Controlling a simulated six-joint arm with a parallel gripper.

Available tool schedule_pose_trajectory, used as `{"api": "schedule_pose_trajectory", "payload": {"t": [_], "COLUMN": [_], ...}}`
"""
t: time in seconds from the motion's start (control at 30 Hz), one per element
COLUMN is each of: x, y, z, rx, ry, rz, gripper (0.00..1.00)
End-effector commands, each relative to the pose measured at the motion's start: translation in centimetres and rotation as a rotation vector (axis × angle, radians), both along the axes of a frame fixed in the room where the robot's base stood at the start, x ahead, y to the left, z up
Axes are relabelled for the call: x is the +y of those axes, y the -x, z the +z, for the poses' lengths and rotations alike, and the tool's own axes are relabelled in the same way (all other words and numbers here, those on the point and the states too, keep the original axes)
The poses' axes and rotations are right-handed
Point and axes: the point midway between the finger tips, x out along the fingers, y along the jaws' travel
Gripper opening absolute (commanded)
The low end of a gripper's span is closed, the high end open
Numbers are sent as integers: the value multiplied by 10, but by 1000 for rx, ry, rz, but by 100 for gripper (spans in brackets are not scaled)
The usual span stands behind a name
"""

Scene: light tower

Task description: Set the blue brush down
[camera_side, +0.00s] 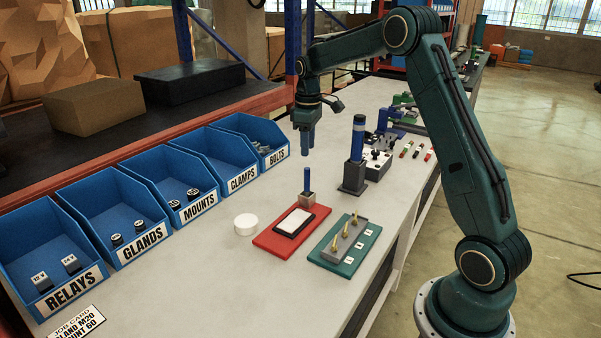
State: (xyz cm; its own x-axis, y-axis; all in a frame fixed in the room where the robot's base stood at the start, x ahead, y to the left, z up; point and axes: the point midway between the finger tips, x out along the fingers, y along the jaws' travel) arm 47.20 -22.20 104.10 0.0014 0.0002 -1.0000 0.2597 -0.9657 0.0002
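The blue brush (307,183) stands upright at the back corner of a red tray (270,238). It has a slim blue handle above a grey-brown block. A white pad with a dark border (294,221) lies in front of it on the tray. My gripper (307,148) points straight down above the brush, with a visible gap between its fingertips and the top of the handle. It holds nothing that I can see. The fingers look close together, but they are too small here to tell whether they are open or shut.
A blue tower on a grey base (354,178) stands right of the brush. A green board with brass pins (345,243) and a round white puck (246,224) flank the tray. Labelled blue bins (137,218) line the left.

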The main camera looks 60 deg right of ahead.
Motion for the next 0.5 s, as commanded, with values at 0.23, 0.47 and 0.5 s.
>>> {"api": "schedule_pose_trajectory", "payload": {"t": [0.23, 0.47, 0.5], "x": [0, 4, 7], "y": [0, 2, 3], "z": [0, 5, 8], "rx": [0, -6, -10], "ry": [0, 3, 5], "rz": [0, -2, -4], "gripper": [37, 37, 37]}}
